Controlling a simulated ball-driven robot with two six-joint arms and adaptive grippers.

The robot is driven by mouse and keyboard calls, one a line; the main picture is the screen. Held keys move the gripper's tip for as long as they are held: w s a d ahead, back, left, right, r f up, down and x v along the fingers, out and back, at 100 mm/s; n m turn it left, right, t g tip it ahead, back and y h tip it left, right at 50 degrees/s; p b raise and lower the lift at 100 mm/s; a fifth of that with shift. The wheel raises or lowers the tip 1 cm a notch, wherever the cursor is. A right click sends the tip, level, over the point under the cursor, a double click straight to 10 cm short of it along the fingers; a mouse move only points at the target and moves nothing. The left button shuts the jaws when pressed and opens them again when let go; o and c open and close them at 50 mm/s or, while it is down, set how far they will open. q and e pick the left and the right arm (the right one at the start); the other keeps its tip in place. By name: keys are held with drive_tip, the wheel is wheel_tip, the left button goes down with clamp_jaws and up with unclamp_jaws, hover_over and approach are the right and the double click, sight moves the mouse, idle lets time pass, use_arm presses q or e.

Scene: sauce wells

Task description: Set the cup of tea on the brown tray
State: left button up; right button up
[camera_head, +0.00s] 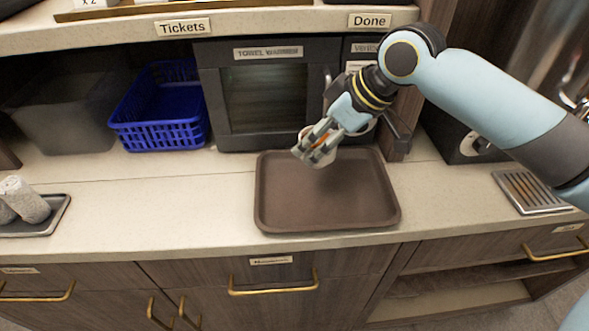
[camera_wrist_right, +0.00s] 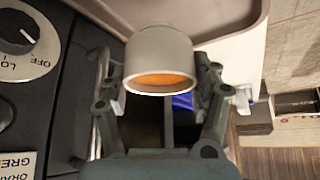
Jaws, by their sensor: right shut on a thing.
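The brown tray (camera_head: 275,218) lies flat on the counter in front of the towel warmer, and its bare surface shows. My right gripper (camera_head: 316,150) is shut on the cup of tea (camera_head: 303,157), above the back part of the tray. The cup is mostly hidden by the fingers in the head view. In the right wrist view the pale cup (camera_wrist_right: 148,50) sits between the two fingers (camera_wrist_right: 165,90), with orange-brown tea inside. A corner of the tray (camera_wrist_right: 215,12) shows behind it. My left gripper is not in view.
The towel warmer (camera_head: 265,95) stands right behind the tray. A blue basket (camera_head: 160,125) and a grey bin (camera_head: 60,115) stand at the back left. A small tray with rolled towels (camera_head: 28,200) is at the left. A metal drip grate (camera_head: 530,192) is at the right. Counter left of the tray is clear.

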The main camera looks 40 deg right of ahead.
drive_tip(key=a, duration=0.1)
drive_tip(key=a+f, duration=0.1)
drive_tip(key=w+a+f, duration=0.1)
drive_tip(key=a, duration=0.1)
drive_tip(key=shift+w+a+f, duration=0.1)
drive_tip(key=shift+f, duration=0.1)
drive_tip(key=shift+a+f, duration=0.15)
drive_tip(key=shift+a, duration=0.05)
wheel_tip(320, 180, down, 4)
drive_tip(key=shift+r+p, duration=0.25)
drive_tip(key=shift+p, duration=0.1)
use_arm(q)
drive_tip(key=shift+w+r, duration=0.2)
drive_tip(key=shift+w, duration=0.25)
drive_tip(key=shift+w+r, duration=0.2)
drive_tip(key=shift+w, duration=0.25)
use_arm(e)
drive_tip(key=shift+f, duration=0.35)
drive_tip(key=shift+f, duration=0.1)
drive_tip(key=o, duration=1.3)
drive_tip(key=shift+o, duration=0.2)
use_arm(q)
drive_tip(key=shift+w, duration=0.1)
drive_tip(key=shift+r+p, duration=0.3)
use_arm(e)
drive_tip(key=v, duration=1.2)
